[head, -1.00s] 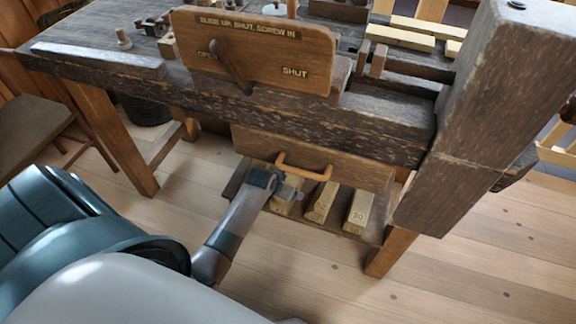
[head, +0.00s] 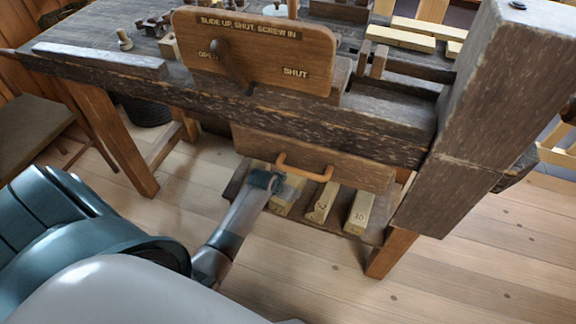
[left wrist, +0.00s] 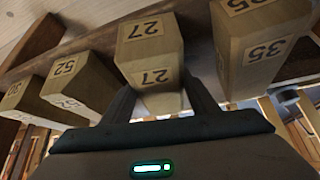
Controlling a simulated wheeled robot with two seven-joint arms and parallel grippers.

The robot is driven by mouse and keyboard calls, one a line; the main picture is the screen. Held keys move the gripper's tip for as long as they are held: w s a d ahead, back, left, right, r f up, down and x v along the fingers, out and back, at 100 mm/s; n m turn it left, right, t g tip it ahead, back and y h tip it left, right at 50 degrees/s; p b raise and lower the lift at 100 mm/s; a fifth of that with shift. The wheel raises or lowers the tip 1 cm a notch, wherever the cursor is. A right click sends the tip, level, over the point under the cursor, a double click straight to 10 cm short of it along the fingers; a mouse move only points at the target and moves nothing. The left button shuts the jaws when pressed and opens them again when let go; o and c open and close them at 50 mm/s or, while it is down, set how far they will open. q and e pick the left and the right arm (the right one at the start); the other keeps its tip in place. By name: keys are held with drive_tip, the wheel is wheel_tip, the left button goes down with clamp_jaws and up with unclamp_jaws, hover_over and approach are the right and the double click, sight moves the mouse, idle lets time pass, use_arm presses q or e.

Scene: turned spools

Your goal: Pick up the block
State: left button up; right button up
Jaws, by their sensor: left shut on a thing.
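My left gripper (head: 280,184) reaches under the bench front, just below the drawer handle. In the left wrist view its two dark fingers (left wrist: 163,98) are shut on the sides of a pale wooden block marked 27 (left wrist: 151,42). The block also shows in the head view (head: 287,202), partly hidden by the gripper, on the low shelf (head: 232,189). I cannot tell whether it is lifted off the shelf. My right gripper is not in view.
The drawer handle (head: 305,169) hangs just above. The floor (head: 450,275) in front is clear.

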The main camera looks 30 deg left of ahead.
use_arm(q)
drive_tip(key=shift+r, duration=0.1)
